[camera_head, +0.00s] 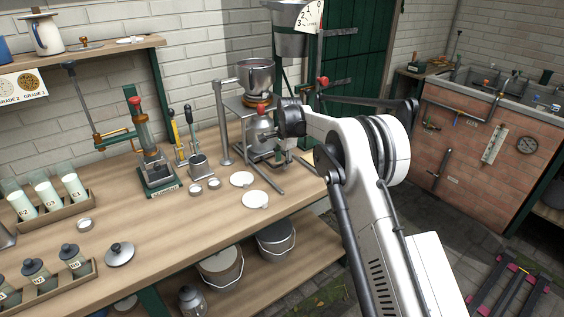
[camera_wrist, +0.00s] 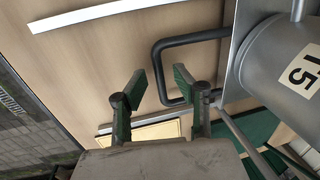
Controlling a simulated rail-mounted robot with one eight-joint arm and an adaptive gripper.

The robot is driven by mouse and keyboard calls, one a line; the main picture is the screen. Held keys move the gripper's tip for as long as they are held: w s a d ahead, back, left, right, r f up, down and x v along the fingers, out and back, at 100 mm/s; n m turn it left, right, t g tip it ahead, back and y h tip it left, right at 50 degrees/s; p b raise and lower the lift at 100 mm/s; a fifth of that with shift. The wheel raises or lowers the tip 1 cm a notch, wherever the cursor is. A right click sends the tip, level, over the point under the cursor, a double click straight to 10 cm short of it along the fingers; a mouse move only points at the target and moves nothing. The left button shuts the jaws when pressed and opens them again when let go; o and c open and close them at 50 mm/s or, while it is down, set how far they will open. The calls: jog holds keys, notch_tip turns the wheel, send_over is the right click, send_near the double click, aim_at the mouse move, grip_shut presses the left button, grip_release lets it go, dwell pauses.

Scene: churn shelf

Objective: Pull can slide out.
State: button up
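A grey metal can (camera_wrist: 270,65) with a white label reading "15" or similar stands at the right of the wrist view. It also shows under the steel bowl in the head view (camera_head: 258,135). A dark U-shaped handle (camera_wrist: 190,40) sticks out beside the can, apparently on the slide's grey plate (camera_wrist: 238,40). My gripper (camera_wrist: 160,82) is open, with green-padded fingers. In the wrist picture the handle's outer bar lies between the fingertips; I cannot tell its depth or any contact. In the head view my gripper (camera_head: 288,148) is at the can's right, partly hidden by my arm.
A steel bowl (camera_head: 255,76) sits above the can. White discs (camera_head: 255,199) lie on the wooden bench (camera_head: 190,230) in front. A green press (camera_head: 155,165) and a jar rack (camera_head: 55,212) stand further left. Lidded buckets (camera_head: 220,268) are on the shelf below.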

grip_shut()
dwell(0.3)
jog(key=shift+s, duration=0.1)
